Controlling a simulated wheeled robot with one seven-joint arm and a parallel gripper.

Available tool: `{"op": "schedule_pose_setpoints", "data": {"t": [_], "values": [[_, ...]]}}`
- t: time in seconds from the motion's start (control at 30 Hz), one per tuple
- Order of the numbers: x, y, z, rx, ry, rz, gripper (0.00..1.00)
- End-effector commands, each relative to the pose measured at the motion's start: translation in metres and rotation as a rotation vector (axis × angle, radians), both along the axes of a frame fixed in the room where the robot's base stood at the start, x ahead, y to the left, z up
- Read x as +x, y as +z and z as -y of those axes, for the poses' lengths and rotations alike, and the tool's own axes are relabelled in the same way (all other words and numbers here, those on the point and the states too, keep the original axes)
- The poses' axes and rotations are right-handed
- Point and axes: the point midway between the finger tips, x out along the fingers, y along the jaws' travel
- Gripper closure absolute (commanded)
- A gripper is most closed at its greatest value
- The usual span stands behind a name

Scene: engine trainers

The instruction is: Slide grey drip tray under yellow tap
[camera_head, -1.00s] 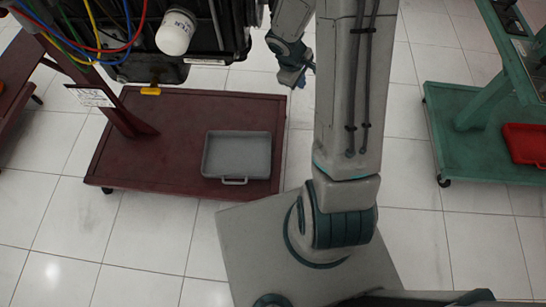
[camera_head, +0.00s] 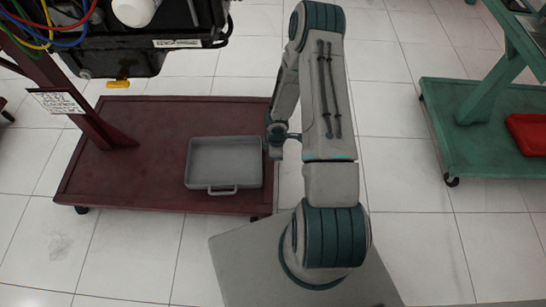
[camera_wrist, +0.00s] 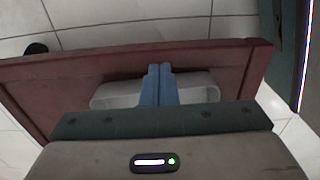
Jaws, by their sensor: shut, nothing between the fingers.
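The grey drip tray (camera_head: 225,143) lies on the right part of the dark red base of the stand, its handle towards the front. The yellow tap (camera_head: 118,84) hangs under the black engine, left of the tray and farther back. My gripper (camera_head: 276,152) is just right of the tray, by the base's right edge. In the wrist view its blue fingers (camera_wrist: 159,75) are together and empty. They cover the middle of the tray, whose light grey parts (camera_wrist: 197,88) show on both sides. I cannot tell whether the fingers touch it.
The dark red base (camera_head: 120,175) is bare left of the tray, below the tap. A red post (camera_head: 88,122) with a sign stands at its left. The engine (camera_head: 110,55) overhangs the back. A green stand (camera_head: 455,150) with a red tray (camera_head: 528,132) is at the right.

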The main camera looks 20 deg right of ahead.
Motion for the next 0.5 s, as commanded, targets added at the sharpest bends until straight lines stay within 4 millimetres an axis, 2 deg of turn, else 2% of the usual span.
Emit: {"op": "schedule_pose_setpoints", "data": {"t": [0.03, 0.1, 0.33, 0.5], "values": [[-0.001, -0.017, 0.0, 0.001, 0.001, -0.003, 1.0], [-0.001, -0.033, 0.0, 0.001, 0.0, -0.003, 1.0], [-0.001, -0.08, 0.0, 0.001, -0.001, -0.002, 1.0], [0.009, -0.077, -0.025, 0.001, 0.0, 0.001, 1.0]]}}
